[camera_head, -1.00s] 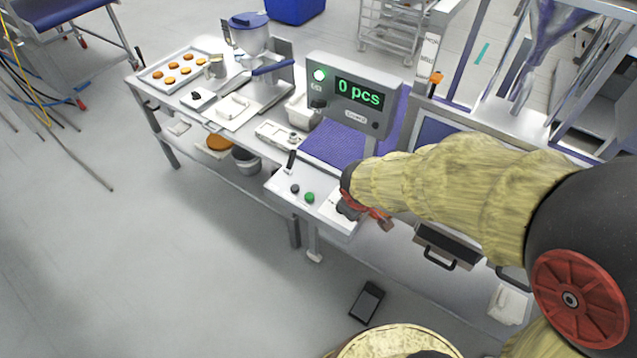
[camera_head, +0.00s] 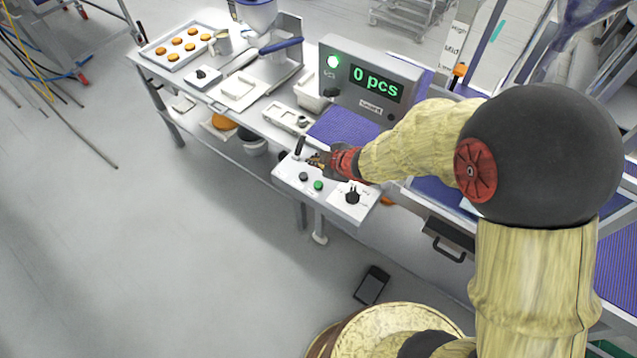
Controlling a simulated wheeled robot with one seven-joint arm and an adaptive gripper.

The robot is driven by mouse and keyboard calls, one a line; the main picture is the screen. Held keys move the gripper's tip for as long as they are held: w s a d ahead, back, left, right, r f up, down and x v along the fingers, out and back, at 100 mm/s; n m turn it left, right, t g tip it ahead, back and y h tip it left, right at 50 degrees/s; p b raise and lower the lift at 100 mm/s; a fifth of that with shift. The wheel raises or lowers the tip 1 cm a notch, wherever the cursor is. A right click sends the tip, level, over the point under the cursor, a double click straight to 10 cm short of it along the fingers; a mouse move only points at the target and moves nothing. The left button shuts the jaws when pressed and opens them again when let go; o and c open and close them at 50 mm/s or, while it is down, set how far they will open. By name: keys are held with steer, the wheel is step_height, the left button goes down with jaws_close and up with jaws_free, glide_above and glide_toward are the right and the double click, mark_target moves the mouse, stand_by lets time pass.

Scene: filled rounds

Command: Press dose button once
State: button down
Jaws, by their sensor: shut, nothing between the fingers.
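A pale control panel (camera_head: 331,206) sits at the front edge of the bench. It carries a green button (camera_head: 318,185), a black button (camera_head: 303,176) left of it, an upright black lever (camera_head: 299,147) at the back left and a black knob (camera_head: 352,195) at the right. I cannot read any label that tells which is the dose button. My gripper (camera_head: 313,160) is shut and empty over the back of the panel, just behind the two buttons and close to the lever. Whether it touches the panel, I cannot tell. The display (camera_head: 375,83) reads "0 pcs".
A purple conveyor belt (camera_head: 342,125) lies behind the panel. A tray (camera_head: 178,46) of round pastries and a filling machine (camera_head: 257,15) stand further left. The floor in front is mostly clear, with a dark flat object (camera_head: 371,285) on it.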

mark_target(317, 186)
steer(key=shift+f, duration=0.1)
step_height(317, 186, down, 9)
steer(key=b, duration=0.8)
stand_by(1.3)
steer(key=shift+f+b, duration=0.25)
steer(key=shift+b, duration=0.2)
steer(key=shift+f+b, duration=0.45)
steer(key=shift+f, duration=0.15)
stand_by(0.6)
steer(key=shift+r, duration=0.1)
steer(key=shift+r+p, duration=0.9)
steer(key=shift+p, duration=0.1)
